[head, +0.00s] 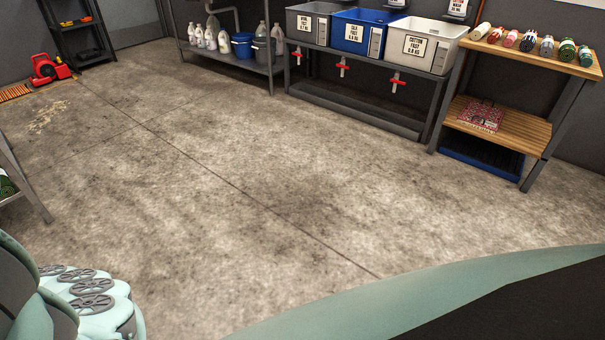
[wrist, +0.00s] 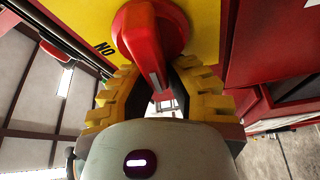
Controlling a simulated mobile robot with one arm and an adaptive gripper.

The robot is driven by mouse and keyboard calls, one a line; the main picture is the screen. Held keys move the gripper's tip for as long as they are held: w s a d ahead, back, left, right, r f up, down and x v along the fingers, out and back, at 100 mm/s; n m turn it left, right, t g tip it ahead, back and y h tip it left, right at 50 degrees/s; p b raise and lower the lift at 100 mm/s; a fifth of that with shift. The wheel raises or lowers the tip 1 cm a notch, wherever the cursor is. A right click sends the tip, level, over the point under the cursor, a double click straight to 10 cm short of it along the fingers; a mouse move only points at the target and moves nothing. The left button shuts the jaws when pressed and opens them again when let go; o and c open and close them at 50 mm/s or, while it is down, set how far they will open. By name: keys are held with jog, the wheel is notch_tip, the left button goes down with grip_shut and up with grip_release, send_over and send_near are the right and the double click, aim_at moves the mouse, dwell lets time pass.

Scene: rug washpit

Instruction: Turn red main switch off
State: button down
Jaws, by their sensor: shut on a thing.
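The red main switch (wrist: 150,35) is a red rotary handle on a yellow panel plate (wrist: 85,18), seen close up in the wrist view. Part of a black marking, "NO", shows beside it. My gripper (wrist: 162,95) has yellow ridged fingers on both sides of the handle's grip, and it is shut on the handle. The grip points down in the picture, toward the gripper's palm. The head view does not show the switch or my gripper.
In the head view, labelled bins (head: 305,22) stand on a metal rack with red taps below. A wooden shelf unit (head: 555,60) holds rolled pieces. A red machine (head: 48,68) sits at the far left. The concrete floor (head: 230,170) is clear. Red cabinet surfaces (wrist: 275,45) are right of the switch.

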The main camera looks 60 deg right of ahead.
jog(key=shift+w+d+f+n+t+h+b, duration=0.1)
jog(key=shift+w+f+n+t+h+b, duration=0.25)
jog(key=shift+f+n+b, duration=0.4)
jog(key=shift+r+n, duration=0.15)
jog(key=shift+n, duration=0.1)
jog(key=c, duration=1.3)
grip_release()
jog(key=o, duration=0.4)
jog(key=shift+w+r, duration=0.1)
jog(key=shift+r, duration=0.05)
jog(key=shift+c, duration=0.2)
jog(key=shift+r, duration=0.1)
jog(key=v, duration=1.2)
